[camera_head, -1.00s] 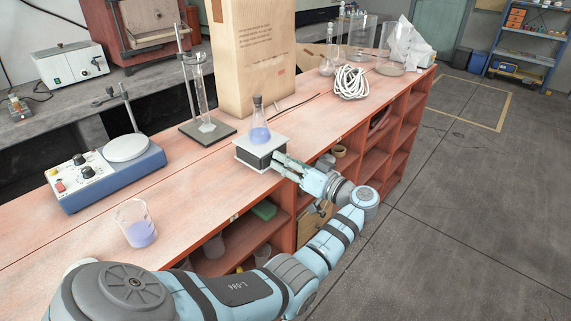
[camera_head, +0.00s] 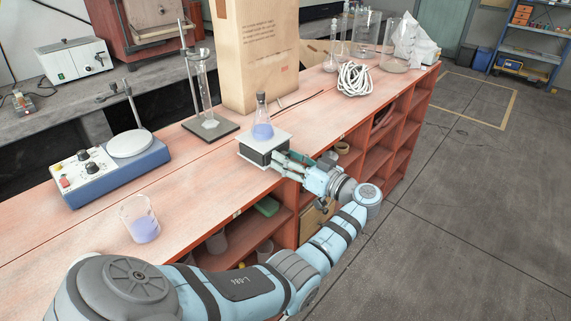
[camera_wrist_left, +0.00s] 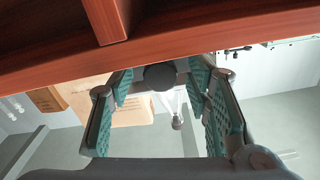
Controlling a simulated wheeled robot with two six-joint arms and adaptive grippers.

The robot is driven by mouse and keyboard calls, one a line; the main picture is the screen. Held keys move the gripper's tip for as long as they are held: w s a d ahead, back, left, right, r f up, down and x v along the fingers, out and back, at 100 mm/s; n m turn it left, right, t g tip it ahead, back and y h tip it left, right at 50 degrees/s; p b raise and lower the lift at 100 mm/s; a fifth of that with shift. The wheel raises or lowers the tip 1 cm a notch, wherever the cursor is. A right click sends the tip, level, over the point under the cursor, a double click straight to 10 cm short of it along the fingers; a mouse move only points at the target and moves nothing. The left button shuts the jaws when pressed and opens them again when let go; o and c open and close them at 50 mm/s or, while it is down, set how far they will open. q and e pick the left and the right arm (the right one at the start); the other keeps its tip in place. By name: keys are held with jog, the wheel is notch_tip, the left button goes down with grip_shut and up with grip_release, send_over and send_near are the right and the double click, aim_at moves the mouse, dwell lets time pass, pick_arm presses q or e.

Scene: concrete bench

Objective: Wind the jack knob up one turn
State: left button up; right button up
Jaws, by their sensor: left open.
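The lab jack (camera_head: 262,153) stands near the bench's front edge, with a pale top plate and dark sides. A stoppered flask of blue liquid (camera_head: 262,128) stands upright on it. My left gripper (camera_head: 280,160) reaches the jack's front right side. In the left wrist view the open gripper (camera_wrist_left: 160,88) has its teal-padded fingers on either side of a dark round knob (camera_wrist_left: 160,76). I cannot tell whether either pad touches the knob. In the head view the gripper hides the knob. My right gripper is not in view.
The bench (camera_head: 190,215) has open shelves below its front edge. A beaker of blue liquid (camera_head: 140,222), a hotplate stirrer (camera_head: 110,170), a stand with a cylinder (camera_head: 210,125), a paper bag (camera_head: 257,60) and coiled white cable (camera_head: 354,80) surround the jack.

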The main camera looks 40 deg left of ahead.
pick_arm(q)
jog(key=shift+r+n+p, duration=0.2)
jog(key=shift+n+p, duration=0.2)
jog(key=shift+n, duration=0.8)
jog(key=d+b, duration=0.3)
jog(key=d, duration=1.2)
jog(key=s+a+f+m+h+p, duration=0.1)
jog(key=s+f+m+h, duration=0.2)
jog(key=f, duration=0.7)
jog(key=s+a+f+m+t+h+p, duration=0.1)
jog(key=s+f+m+h, duration=0.2)
jog(key=f, duration=0.8)
jog(key=s+a+f+m+h+p, duration=0.1)
jog(key=s+f+m+h, duration=0.3)
jog(key=f, duration=0.6)
jog(key=s+a+m, duration=0.1)
jog(key=s+m, duration=0.1)
jog(key=s, duration=0.1)
jog(key=shift+f+t, duration=0.3)
jog(key=shift+t, duration=0.1)
jog(key=shift+s, duration=0.1)
